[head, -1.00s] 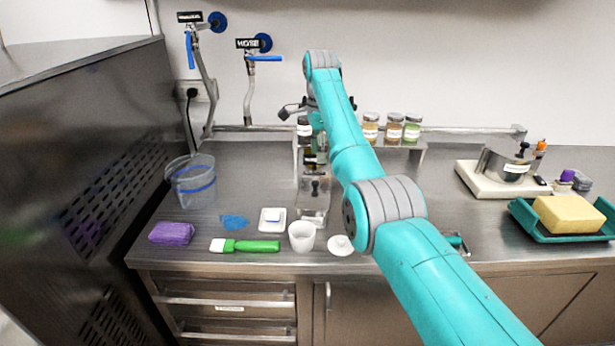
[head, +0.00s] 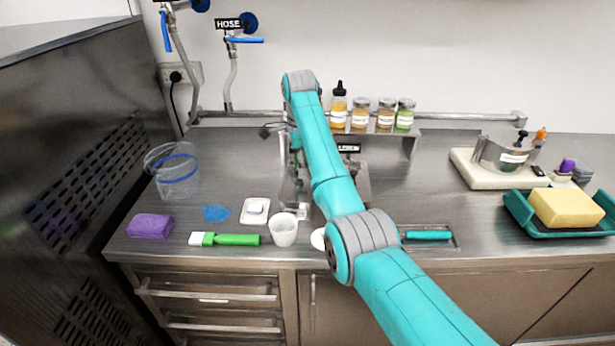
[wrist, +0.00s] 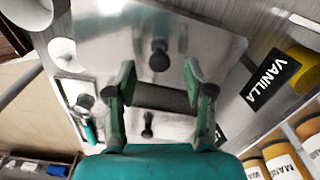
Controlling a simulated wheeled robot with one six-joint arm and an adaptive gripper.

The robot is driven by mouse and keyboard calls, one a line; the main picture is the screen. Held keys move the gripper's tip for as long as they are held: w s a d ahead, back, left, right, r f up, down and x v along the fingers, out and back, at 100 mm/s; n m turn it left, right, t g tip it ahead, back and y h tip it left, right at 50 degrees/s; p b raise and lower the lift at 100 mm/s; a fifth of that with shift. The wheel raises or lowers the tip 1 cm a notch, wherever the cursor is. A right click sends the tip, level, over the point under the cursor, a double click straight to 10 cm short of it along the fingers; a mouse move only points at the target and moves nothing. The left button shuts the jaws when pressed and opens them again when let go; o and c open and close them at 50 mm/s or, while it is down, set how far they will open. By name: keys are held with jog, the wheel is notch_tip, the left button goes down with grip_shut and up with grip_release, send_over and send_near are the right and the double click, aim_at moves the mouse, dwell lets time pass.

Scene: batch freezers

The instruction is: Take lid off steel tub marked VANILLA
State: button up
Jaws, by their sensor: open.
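The steel tub marked VANILLA shows its black label (wrist: 270,80) at the right of the wrist view. A flat steel lid (wrist: 100,40) with a black knob (wrist: 158,58) fills the top middle of that view. My gripper (wrist: 160,72) is open and empty, with its two green fingers spread to either side of the knob. I cannot tell how far above the knob they are. A second black knob (wrist: 148,125) on steel shows nearer my palm. In the head view my arm hides most of the steel tubs (head: 362,185) and my gripper.
Several labelled jars (head: 360,115) stand on a rear shelf right of the arm. A white cup (head: 283,230), a green brush (head: 230,239) and a purple sponge (head: 150,225) lie near the front edge. A teal tray (head: 520,215) with a yellow block is at right.

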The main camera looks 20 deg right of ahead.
jog(key=shift+a+f, duration=0.1)
jog(key=shift+f, duration=0.8)
grip_shut()
